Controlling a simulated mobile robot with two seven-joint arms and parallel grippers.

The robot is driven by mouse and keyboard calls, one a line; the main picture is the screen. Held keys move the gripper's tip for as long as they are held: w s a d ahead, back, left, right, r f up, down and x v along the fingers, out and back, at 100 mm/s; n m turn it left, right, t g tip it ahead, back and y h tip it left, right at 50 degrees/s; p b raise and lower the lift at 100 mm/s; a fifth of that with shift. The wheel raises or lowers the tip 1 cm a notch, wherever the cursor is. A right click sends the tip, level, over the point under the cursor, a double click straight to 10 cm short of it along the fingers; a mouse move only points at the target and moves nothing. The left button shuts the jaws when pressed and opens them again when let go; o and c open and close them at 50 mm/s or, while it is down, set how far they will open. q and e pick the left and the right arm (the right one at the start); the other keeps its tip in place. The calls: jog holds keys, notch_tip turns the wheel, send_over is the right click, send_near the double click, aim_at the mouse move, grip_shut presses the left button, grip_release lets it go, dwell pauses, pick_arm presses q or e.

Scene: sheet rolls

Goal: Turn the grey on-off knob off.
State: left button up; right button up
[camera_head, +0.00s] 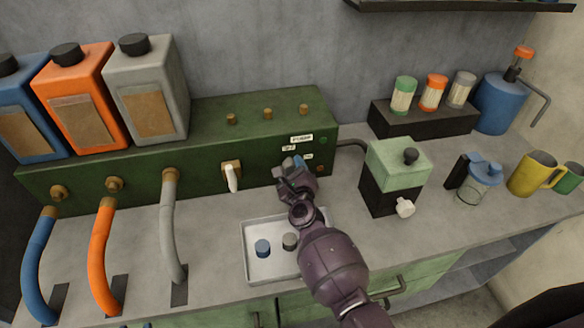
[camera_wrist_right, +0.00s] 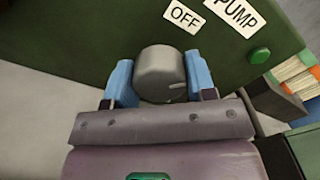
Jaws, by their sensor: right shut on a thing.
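The grey knob (camera_wrist_right: 160,70) is on the front of the green panel (camera_wrist_right: 75,35). My right gripper (camera_wrist_right: 160,82) is shut on it, with one blue finger on each side. A short pale mark shows on the knob's lower right in the wrist view. An OFF label (camera_wrist_right: 184,17) and a PUMP label (camera_wrist_right: 238,13) are on the panel beyond the knob. In the head view my right gripper (camera_head: 290,170) is at the panel's right part and hides the knob.
A white lever (camera_head: 232,178) sticks out left of my right gripper. A tray (camera_head: 250,228) with two small round pieces lies below my forearm. A green-and-black box (camera_head: 392,180) stands to the right. Blue, orange and grey hoses (camera_head: 170,230) run down at left.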

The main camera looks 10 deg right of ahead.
jog(key=n, duration=0.3)
jog(key=shift+n+p, duration=0.35)
jog(key=shift+n, duration=0.05)
jog(key=n+p, duration=0.1)
jog(key=n, duration=0.2)
jog(key=shift+n, duration=0.8)
jog(key=o, duration=0.9)
jog(key=shift+s, duration=0.1)
